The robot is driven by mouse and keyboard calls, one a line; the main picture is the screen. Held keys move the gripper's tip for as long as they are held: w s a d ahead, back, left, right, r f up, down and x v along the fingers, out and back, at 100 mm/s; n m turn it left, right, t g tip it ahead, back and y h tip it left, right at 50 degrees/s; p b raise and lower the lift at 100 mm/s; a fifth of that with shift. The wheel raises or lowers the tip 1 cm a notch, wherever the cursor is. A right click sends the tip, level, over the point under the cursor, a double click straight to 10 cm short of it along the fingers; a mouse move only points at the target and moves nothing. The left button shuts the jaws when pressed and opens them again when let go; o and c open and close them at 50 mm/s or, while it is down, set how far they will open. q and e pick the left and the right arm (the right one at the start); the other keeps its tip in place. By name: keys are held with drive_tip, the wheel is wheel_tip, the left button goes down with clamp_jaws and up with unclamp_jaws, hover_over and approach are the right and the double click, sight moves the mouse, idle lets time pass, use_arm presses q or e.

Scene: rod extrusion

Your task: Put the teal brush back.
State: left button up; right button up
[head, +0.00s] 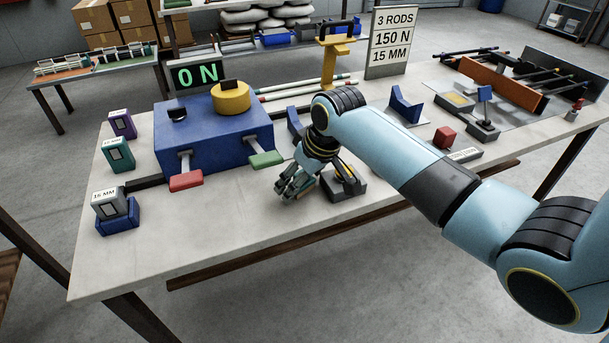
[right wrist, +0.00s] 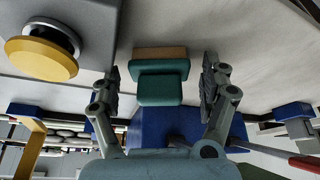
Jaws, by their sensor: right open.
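The teal brush (right wrist: 162,82) shows in the right wrist view as a teal body with a tan strip along one edge. It lies between the fingers of my right gripper (right wrist: 160,88), with a gap on each side. The gripper is open and not holding it. In the head view my right gripper (head: 288,187) is low over the front middle of the table, pointing down. There the brush is mostly hidden behind the fingers. My left gripper is out of view.
A grey box with a yellow button (right wrist: 40,58) stands close beside the gripper. The blue machine (head: 208,140) with red (head: 186,181) and green (head: 266,159) handles is to the left. A blue bracket (head: 296,122) stands behind my wrist. The table's front left (head: 170,235) is clear.

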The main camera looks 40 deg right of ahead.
drive_tip(key=p+v, duration=0.1)
drive_tip(key=v, duration=0.4)
drive_tip(key=shift+w+r, duration=0.15)
drive_tip(key=s+d, duration=0.2)
drive_tip(key=s, duration=1)
drive_tip(key=s+d+f+m+g, duration=0.1)
drive_tip(key=s+f, duration=0.2)
drive_tip(key=f, duration=0.5)
drive_tip(key=s+d+f+h, duration=0.1)
drive_tip(key=s+f, duration=0.2)
drive_tip(key=f, duration=0.4)
drive_tip(key=s+d+f+m+g, duration=0.15)
drive_tip(key=s+f, duration=0.25)
drive_tip(key=f, duration=0.4)
drive_tip(key=s+a+f, duration=0.2)
drive_tip(key=s+f, duration=0.4)
drive_tip(key=s, duration=0.5)
drive_tip(key=s+a+f+n, duration=0.1)
drive_tip(key=s+a+f, duration=0.2)
drive_tip(key=s+f, duration=0.4)
drive_tip(key=s+g, duration=0.1)
drive_tip(key=s, duration=0.3)
drive_tip(key=shift+a+f, duration=0.2)
drive_tip(key=shift+a, duration=0.05)
drive_tip(key=shift+s+b, duration=0.1)
drive_tip(key=shift+b, duration=0.2)
